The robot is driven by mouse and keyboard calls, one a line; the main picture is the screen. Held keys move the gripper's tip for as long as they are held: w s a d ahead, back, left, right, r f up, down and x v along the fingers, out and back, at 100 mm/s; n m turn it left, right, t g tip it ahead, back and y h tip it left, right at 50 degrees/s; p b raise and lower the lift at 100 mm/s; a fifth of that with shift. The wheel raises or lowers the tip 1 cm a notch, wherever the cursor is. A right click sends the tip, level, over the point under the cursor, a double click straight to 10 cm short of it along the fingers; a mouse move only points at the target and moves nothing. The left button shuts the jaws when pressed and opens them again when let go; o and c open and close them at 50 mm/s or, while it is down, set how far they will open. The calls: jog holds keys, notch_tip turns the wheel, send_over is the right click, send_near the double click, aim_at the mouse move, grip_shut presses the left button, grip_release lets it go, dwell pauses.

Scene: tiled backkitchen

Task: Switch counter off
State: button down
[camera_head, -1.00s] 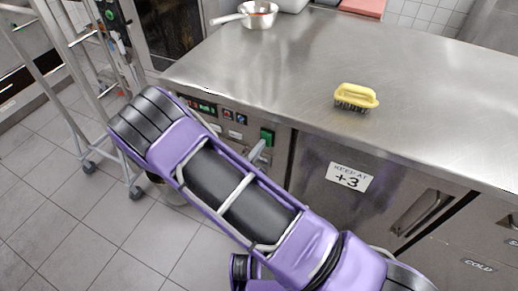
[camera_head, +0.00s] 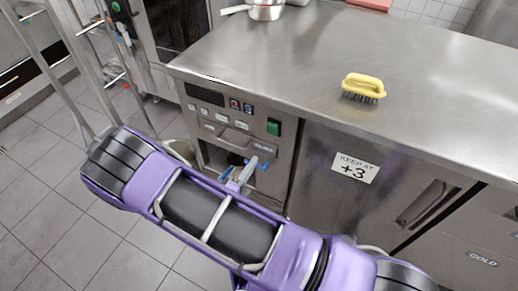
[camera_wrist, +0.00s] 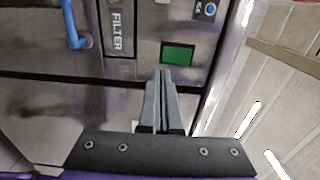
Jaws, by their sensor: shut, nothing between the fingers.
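The steel counter (camera_head: 330,60) has a control panel on its front. Its green switch (camera_head: 273,127) sits at the panel's right side and looks unlit or dimly green; it also shows in the wrist view (camera_wrist: 177,53). The panel's display (camera_head: 204,94) looks dark. My gripper (camera_wrist: 162,75) is shut and empty, its fingertips appearing just below the green switch in the wrist view. I cannot tell whether they touch anything; in the head view they seem apart from the switch, below and left of it. My purple arm hides the lower part of the front.
A blue handle (camera_wrist: 70,25) is beside the FILTER label (camera_wrist: 117,28). A yellow brush (camera_head: 363,86) and a metal pan (camera_head: 265,10) stand on the counter. A rack stands at left. The tiled floor at lower left is free.

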jog(key=s, duration=0.1)
jog(key=s+a, duration=0.1)
jog(key=s+f, duration=0.1)
jog(key=shift+s+a, duration=0.2)
jog(key=shift+s, duration=0.05)
jog(key=shift+r, duration=0.15)
